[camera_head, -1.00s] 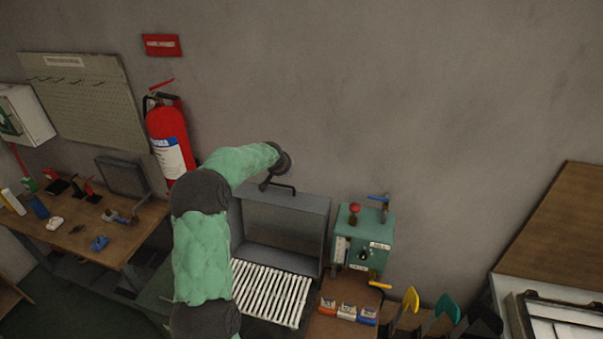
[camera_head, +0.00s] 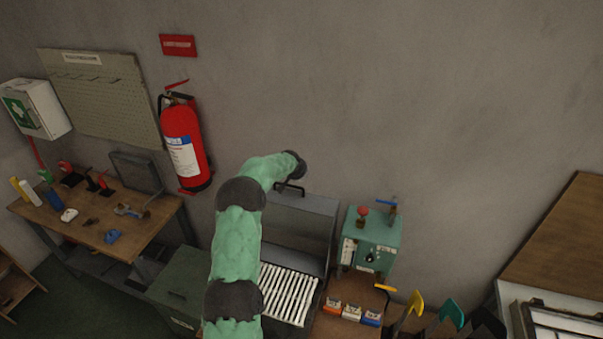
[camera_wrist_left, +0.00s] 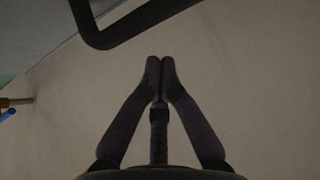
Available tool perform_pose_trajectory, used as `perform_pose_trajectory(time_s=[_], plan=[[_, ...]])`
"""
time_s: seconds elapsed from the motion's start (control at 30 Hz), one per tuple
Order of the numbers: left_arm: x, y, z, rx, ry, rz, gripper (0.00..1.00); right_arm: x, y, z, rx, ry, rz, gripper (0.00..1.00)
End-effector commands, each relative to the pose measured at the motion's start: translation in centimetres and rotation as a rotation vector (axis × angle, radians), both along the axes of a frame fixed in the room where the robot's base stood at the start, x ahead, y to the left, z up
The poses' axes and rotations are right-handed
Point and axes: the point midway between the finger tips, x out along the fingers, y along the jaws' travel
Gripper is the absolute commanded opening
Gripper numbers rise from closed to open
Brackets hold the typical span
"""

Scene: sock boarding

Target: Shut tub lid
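The tub's grey lid (camera_head: 303,219) stands open and nearly upright against the wall side. A dark handle (camera_head: 291,187) is on its upper edge. White slats or tubes (camera_head: 290,293) lie in the open tub below; my arm covers the tub's left part. My left arm, in a green sleeve, reaches over the lid. Its gripper is hidden by the wrist in the head view. In the left wrist view, the gripper (camera_wrist_left: 160,62) has its fingertips together with nothing between them. The handle (camera_wrist_left: 135,25) crosses above them, apart in the picture. My right gripper is out of view.
A green control box (camera_head: 371,243) with a red knob stands right of the lid. Several small labelled blocks (camera_head: 351,312) sit before it. A dark green bin (camera_head: 176,293) is left of my arm. A workbench (camera_head: 150,218) and fire extinguisher (camera_head: 184,150) are further left.

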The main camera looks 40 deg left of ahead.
Motion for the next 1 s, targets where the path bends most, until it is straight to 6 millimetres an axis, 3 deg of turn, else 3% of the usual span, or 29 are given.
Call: perform_pose_trajectory(time_s=[0.07, 0.6, 1.0], plan=[[0.4, 0.1, -0.5, -0.001, 0.001, 0.001, 0.00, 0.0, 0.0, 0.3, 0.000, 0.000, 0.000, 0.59], [-3.2, -1.0, -0.7, -0.001, 0.002, -0.001, 0.00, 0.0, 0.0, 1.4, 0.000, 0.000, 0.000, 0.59], [-3.4, -1.1, -0.7, -0.001, 0.000, -0.001, 0.00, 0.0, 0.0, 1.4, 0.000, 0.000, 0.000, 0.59]])
